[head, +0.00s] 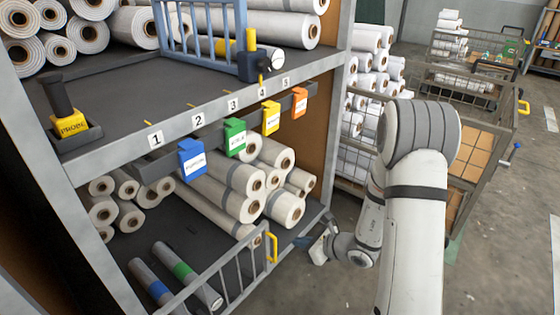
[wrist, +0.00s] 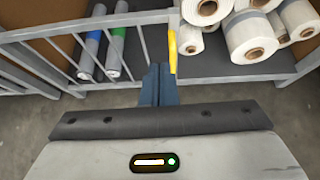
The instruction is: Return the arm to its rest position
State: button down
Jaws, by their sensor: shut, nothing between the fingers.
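My arm (head: 415,200) reaches down at the right of the rack in the head view. My gripper (head: 314,247) is low, just right of the rack's lower shelf. In the wrist view its two blue-grey fingers (wrist: 159,72) are together with nothing between them. Their tips appear beside the lower end of a yellow handle (wrist: 172,50) on a grey barred gate (wrist: 60,42). I cannot tell whether they touch it. The handle (head: 272,248) and gate (head: 228,285) also show in the head view, at the lower shelf's front.
The rack's shelf edge (head: 115,146) holds numbered labels and blue, green, yellow and orange tags. Wire carts (head: 478,140) stand behind my arm. Floor at right is clear.

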jog(key=s+a+r+n+g+p, duration=0.2)
jog(key=s+r+n+p, duration=0.25)
jog(key=r, duration=0.55)
jog(key=s+a+r+n+g+p, duration=0.1)
jog(key=s+r+n+g+p, duration=0.15)
jog(key=r+n+p, duration=0.5)
jog(key=s+a+r+n+g+p, duration=0.25)
jog(key=s+r, duration=0.25)
jog(key=r, duration=0.6)
jog(key=s+d+r+n+h+p, duration=0.3)
jog(key=d+r+p, duration=0.1)
jog(key=r, duration=0.4)
jog(key=s+d+r+n+t+h+p, duration=0.1)
jog(key=s+d+r+n+h+p, duration=0.2)
jog(key=r+p, duration=0.4)
jog(key=s+d+r+n+h+p, duration=0.3)
jog(key=s+d+r+n+p, duration=0.1)
jog(key=r, duration=0.5)
jog(key=shift+s+d+n+t+p, duration=0.2)
jog(key=shift+d+n+t+p, duration=0.2)
jog(key=shift+n+p, duration=0.4)
jog(key=shift+r, duration=0.1)
